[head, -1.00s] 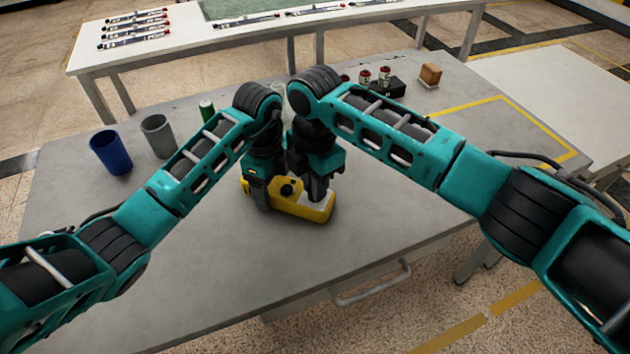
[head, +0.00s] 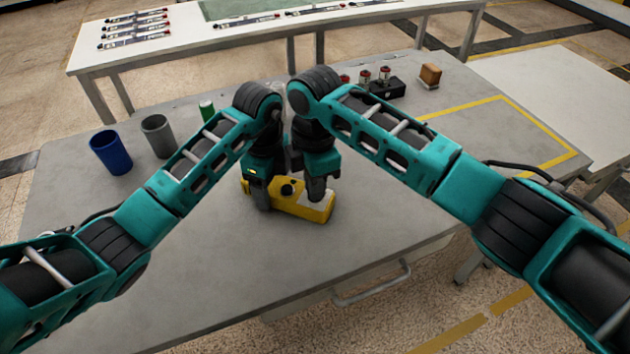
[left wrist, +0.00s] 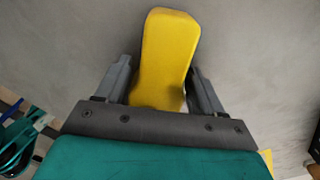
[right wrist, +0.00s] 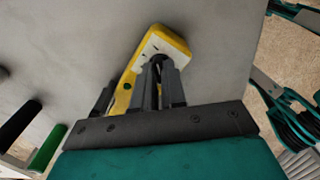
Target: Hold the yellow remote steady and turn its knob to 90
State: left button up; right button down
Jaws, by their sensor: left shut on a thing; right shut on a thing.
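The yellow remote (head: 290,207) lies on the grey table in the head view, with a black round button on top and a pale panel at its right end. My left gripper (left wrist: 160,88) is shut across the remote's left end, a finger on each side of its yellow body (left wrist: 166,50). My right gripper (right wrist: 160,75) is above the pale panel (right wrist: 158,46), its fingers close together around a small dark knob (right wrist: 156,61). The knob is mostly hidden by the fingers, and its setting cannot be read.
A blue cup (head: 111,152), a grey cup (head: 158,136) and a green cylinder (head: 207,110) stand at the back left. A black block with red-topped parts (head: 385,86) and a brown block (head: 430,76) are at the back right. The table front is clear.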

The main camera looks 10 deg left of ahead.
jog(key=c, duration=1.2)
grip_release()
jog(key=shift+r, duration=0.15)
notch_tip(320, 180, up, 12)
jog(key=shift+f, duration=0.1)
pick_arm(q)
jog(key=o, duration=1.4)
jog(key=shift+c, duration=0.2)
jog(key=shift+r, duration=0.1)
